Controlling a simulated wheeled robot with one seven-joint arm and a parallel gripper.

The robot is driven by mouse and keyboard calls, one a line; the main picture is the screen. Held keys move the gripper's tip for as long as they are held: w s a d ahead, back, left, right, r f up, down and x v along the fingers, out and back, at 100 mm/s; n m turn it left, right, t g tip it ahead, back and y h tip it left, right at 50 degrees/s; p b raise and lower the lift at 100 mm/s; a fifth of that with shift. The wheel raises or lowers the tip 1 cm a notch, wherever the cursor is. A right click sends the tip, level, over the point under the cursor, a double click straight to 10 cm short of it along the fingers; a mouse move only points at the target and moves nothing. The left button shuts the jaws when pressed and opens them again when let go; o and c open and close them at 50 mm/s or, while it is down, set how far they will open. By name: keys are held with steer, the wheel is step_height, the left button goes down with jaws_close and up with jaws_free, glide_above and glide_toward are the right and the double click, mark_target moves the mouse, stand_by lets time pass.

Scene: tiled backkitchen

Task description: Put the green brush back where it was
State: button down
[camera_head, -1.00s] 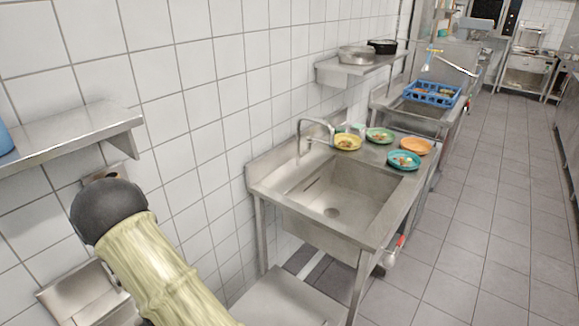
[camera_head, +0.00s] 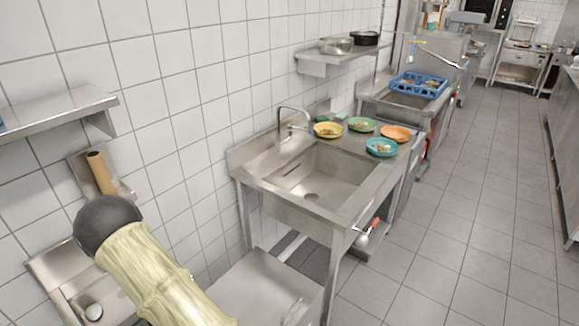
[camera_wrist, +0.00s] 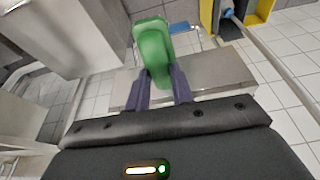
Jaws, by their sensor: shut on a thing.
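The green brush (camera_wrist: 154,48) shows in the wrist view, upright in the picture between the two dark fingers of my gripper (camera_wrist: 161,84). My gripper is shut on its lower part, and the brush sticks out beyond the fingertips. A bare metal surface (camera_wrist: 215,72) shows behind the brush; I cannot tell the gap between them. In the head view my gripper and the brush are out of sight, and my arm fills the lower left.
A steel sink (camera_head: 318,188) stands against the tiled wall. A yellow plate (camera_head: 327,130), a green plate (camera_head: 361,125), an orange plate (camera_head: 396,133) and a teal plate (camera_head: 381,147) lie behind and beside its basin. A blue crate (camera_head: 420,85) stands farther back. The floor at right is clear.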

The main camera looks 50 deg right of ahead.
steer(key=s+f, duration=0.2)
steer(key=f, duration=0.5)
steer(key=s+f+b, duration=0.1)
steer(key=s+f, duration=0.1)
steer(key=f, duration=0.5)
steer(key=shift+s+d+f+b, duration=0.15)
steer(key=shift+s+f+b, duration=0.1)
steer(key=shift+f+b, duration=0.1)
